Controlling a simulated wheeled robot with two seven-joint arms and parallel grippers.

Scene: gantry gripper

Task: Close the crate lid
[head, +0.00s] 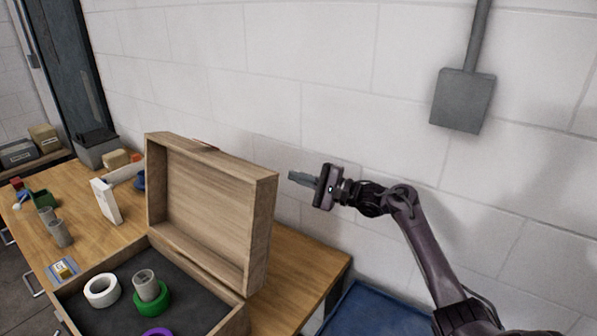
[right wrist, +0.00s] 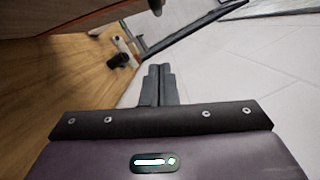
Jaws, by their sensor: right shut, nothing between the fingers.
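The wooden crate (head: 238,318) stands on the table with its dark-lined inside showing. Its lid (head: 205,208) is open and stands roughly upright at the back edge, inner side facing the crate's opening. My right gripper (head: 292,176) is shut and empty. It is in the air just right of the lid's upper right corner, by the wall, with a small gap showing in the head view. In the right wrist view its fingers (right wrist: 158,78) are together, and a wooden surface runs along the upper left. My left gripper is not in view.
In the crate are a white tape roll (head: 101,291), a green roll (head: 152,298), a grey cup (head: 146,284) and a purple ring (head: 157,331). A white box (head: 106,201) and cups stand left on the table (head: 318,268). The block wall (head: 330,110) is behind.

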